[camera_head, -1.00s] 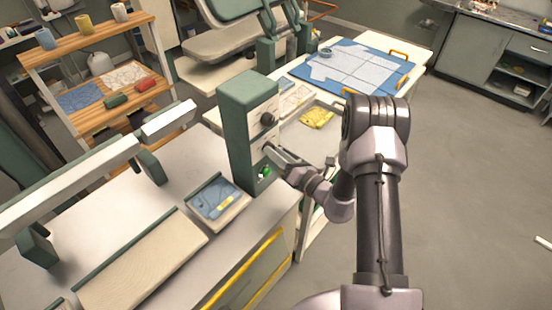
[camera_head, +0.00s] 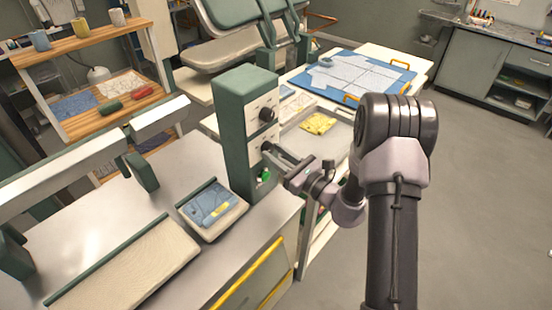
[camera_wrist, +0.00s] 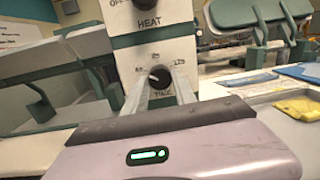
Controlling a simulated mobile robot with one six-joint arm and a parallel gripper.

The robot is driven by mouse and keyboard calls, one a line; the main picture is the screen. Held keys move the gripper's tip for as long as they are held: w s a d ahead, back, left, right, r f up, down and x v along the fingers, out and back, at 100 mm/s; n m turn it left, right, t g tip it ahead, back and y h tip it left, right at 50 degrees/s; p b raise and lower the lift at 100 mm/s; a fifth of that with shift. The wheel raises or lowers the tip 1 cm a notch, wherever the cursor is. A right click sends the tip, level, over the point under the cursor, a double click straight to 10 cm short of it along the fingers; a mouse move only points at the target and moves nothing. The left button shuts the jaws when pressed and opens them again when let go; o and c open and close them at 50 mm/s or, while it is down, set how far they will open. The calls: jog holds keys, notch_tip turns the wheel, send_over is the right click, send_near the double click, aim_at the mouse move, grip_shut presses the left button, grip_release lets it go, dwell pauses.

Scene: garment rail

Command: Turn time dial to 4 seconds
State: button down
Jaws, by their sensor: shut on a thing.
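The time dial (camera_wrist: 160,77) is a dark round knob on the white front of a green control box (camera_head: 232,130). In the wrist view the word TIME shows below it and small marks sit around its top; they are too blurred to read surely. My gripper (camera_wrist: 160,85) has one finger on each side of the dial and is shut on it. In the head view my gripper (camera_head: 272,149) reaches the box's lower dial from the right. Which mark the dial points to cannot be told.
The heat dial (camera_head: 267,114) is just above the time dial. A green button (camera_head: 264,175) sits below it. A tray with blue cloth (camera_head: 212,208) stands left of the box. A yellow cloth (camera_head: 318,124) lies behind my wrist. The floor at right is clear.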

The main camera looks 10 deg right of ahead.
jog(key=shift+n, duration=0.3)
jog(key=c, duration=1)
grip_release()
jog(key=v, duration=1.7)
jog(key=shift+s+d, duration=0.1)
jog(key=shift+s, duration=0.05)
